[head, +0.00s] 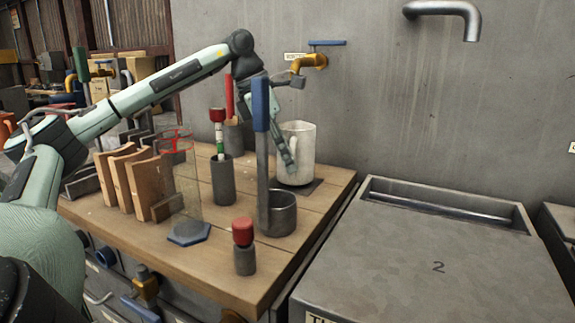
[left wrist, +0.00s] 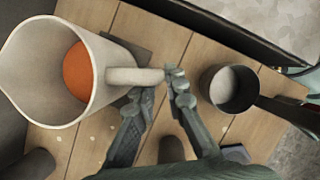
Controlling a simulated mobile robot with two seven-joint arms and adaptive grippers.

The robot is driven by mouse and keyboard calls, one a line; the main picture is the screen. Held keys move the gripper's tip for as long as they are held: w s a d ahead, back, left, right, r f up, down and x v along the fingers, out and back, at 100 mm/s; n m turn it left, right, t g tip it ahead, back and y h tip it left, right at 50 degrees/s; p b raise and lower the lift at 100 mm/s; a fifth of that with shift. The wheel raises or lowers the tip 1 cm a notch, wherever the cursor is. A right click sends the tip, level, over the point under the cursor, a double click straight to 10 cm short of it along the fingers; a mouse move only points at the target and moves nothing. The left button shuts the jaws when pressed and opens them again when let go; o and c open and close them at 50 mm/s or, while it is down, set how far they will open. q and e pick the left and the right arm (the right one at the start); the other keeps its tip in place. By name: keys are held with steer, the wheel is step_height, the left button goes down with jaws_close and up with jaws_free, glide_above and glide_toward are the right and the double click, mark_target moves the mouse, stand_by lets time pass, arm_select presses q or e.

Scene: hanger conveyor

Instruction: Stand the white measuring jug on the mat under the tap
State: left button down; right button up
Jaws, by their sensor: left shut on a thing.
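The white measuring jug (head: 299,147) is upright at the back right of the wooden bench, below the brass tap (head: 312,62). My left gripper (head: 291,163) is shut on the jug's handle; the left wrist view shows the fingers (left wrist: 162,88) at the handle of the jug (left wrist: 45,60). Something round and orange (left wrist: 82,70) shows inside it. The dark mat (head: 312,186) shows beside and under the jug, and also in the left wrist view (left wrist: 130,47). I cannot tell whether the base touches it. My right gripper is not in view.
A grey dipper (head: 278,214) with a tall blue-ended handle stands in front of the jug. A grey holder (head: 223,182), a clear panel with a blue base (head: 188,233), a red-topped stub (head: 244,245) and wooden racks (head: 145,185) crowd the bench. A metal bin (head: 430,260) is right.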

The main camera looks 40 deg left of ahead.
arm_select(q)
steer(key=shift+f, duration=0.5)
steer(key=c, duration=1.6)
jaws_free()
steer(key=shift+f, duration=0.1)
steer(key=shift+o, duration=0.2)
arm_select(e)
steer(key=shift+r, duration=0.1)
arm_select(q)
steer(key=v, duration=1.2)
steer(key=shift+p, duration=0.35)
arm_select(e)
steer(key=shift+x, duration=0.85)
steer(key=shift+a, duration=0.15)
